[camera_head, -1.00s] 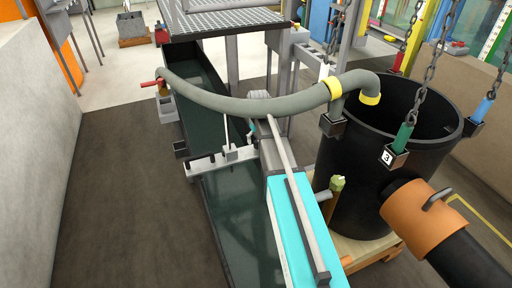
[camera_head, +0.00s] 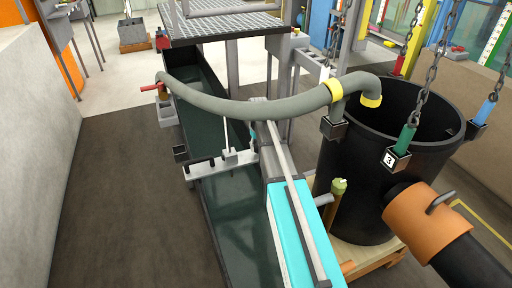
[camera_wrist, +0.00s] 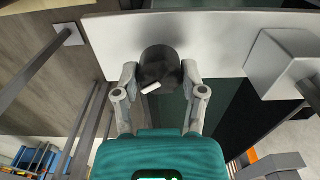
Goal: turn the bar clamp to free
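In the wrist view a round black knob (camera_wrist: 157,66) with a white mark sits on a pale crossbar (camera_wrist: 215,30); I take it for the bar clamp. My gripper (camera_wrist: 159,72) has one grey finger on each side of the knob. The fingertips lie close to its sides; I cannot tell whether they press on it. The white mark lies slightly tilted on the knob's near face. In the head view the pale crossbar (camera_head: 205,168) spans the dark flume. My fingers and the knob cannot be made out there.
A large black tub (camera_head: 350,195) with chains stands at the right. In the wrist view a pale block (camera_wrist: 284,63) is right of the knob. Floor left of the flume (camera_head: 110,190) is clear.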

